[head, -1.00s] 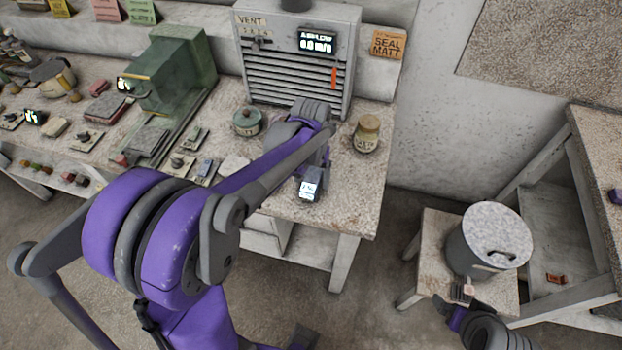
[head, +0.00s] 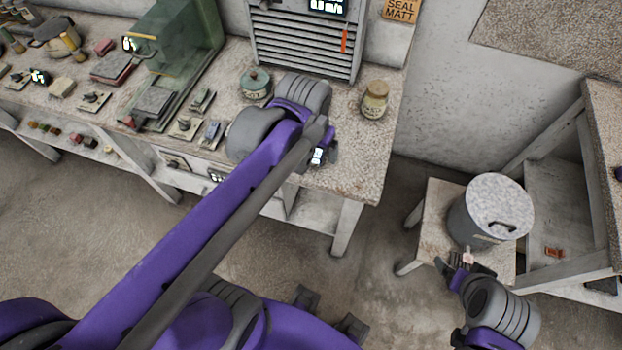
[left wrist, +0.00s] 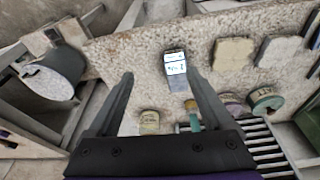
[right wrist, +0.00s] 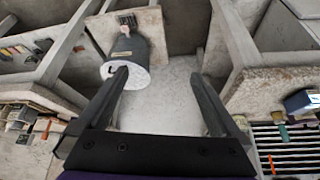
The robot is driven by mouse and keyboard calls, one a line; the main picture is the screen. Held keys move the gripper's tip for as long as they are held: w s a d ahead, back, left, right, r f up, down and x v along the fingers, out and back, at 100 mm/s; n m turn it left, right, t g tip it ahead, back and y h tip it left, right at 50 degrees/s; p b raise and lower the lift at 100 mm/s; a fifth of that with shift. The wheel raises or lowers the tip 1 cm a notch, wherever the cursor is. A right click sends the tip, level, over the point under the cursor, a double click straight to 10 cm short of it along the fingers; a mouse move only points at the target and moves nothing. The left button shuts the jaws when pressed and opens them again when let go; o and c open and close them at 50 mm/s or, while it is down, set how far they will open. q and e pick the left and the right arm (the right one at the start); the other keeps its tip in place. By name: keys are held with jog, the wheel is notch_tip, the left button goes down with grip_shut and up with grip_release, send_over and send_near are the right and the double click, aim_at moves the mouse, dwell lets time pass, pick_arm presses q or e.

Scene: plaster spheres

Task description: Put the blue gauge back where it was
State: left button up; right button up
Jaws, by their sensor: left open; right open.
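The small gauge (head: 317,156) with a lit white display stands near the front edge of the bench (head: 365,160), partly hidden by my left arm in the head view. In the left wrist view the gauge (left wrist: 176,68) looks dark grey-blue and sits on the speckled top, near the right-hand finger. My left gripper (left wrist: 158,68) is open, its fingertips close to the gauge; I cannot tell if they touch it. My right gripper (right wrist: 158,75) is open and empty; in the head view it (head: 466,266) is beside the stool.
A labelled jar (head: 374,100), a green-lidded pot (head: 256,83) and the vent unit (head: 305,45) stand behind the gauge. Cards with small parts (head: 186,127) lie left. A grey pot (head: 490,212) stands on the stool (head: 436,215). Bench top right of the gauge is clear.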

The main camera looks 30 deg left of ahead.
pick_arm(q)
jog(key=s+d+f+m+t, duration=0.1)
jog(key=s+d+f+t, duration=0.1)
jog(key=s+f, duration=0.2)
jog(key=s, duration=0.3)
jog(key=shift+s+d+f+t, duration=0.15)
jog(key=shift+d+f+t, duration=0.2)
jog(key=shift+d+t, duration=0.05)
